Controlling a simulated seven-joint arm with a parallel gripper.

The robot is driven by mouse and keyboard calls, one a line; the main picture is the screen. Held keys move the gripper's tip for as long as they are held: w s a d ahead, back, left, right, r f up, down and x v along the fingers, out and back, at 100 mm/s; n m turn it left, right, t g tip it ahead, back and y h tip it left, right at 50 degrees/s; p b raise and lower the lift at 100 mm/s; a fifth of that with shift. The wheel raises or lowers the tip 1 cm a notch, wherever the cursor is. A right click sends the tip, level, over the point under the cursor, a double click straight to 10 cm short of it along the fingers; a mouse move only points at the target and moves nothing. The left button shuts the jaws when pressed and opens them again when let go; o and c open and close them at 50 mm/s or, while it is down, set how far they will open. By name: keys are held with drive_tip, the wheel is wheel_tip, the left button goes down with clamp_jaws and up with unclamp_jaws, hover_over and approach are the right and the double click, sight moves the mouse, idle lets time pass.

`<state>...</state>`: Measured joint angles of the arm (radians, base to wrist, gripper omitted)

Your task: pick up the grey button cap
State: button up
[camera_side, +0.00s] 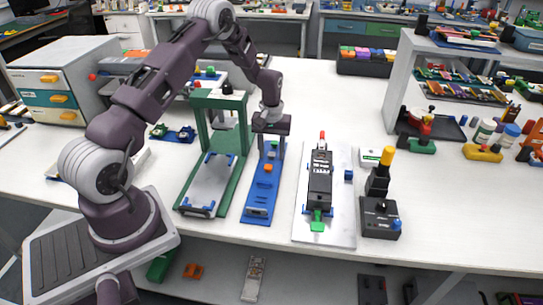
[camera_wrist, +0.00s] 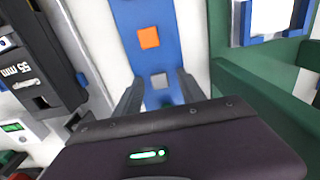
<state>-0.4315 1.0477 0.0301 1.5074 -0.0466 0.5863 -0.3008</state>
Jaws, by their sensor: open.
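The grey button cap (camera_wrist: 158,80) is a small square on the blue board (camera_wrist: 127,22) in the wrist view. An orange square button (camera_wrist: 148,38) sits on the same board, farther from my gripper. My gripper (camera_wrist: 159,88) is open, with one finger on each side of the grey cap; I cannot tell whether they touch it. In the side view my gripper (camera_side: 271,154) points down over the far part of the blue board (camera_side: 257,207), behind the orange button (camera_side: 268,168). The grey cap is hard to make out there.
A green frame with a pale plate (camera_side: 210,185) stands close on the left in the side view. A white board with a black device (camera_side: 320,178) lies on the right. A black box with a yellow-topped post (camera_side: 380,215) stands farther right. The table front is clear.

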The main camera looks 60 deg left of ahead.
sight(272, 154)
drive_tip(key=shift+c, duration=0.5)
clamp_jaws()
wheel_tip(272, 154, up, 10)
drive_tip(key=w+d+r, duration=0.2)
drive_tip(key=w+d, duration=0.7)
drive_tip(key=d, duration=0.3)
drive_tip(key=shift+w+d+r, duration=0.25)
drive_tip(key=shift+d+r, duration=0.1)
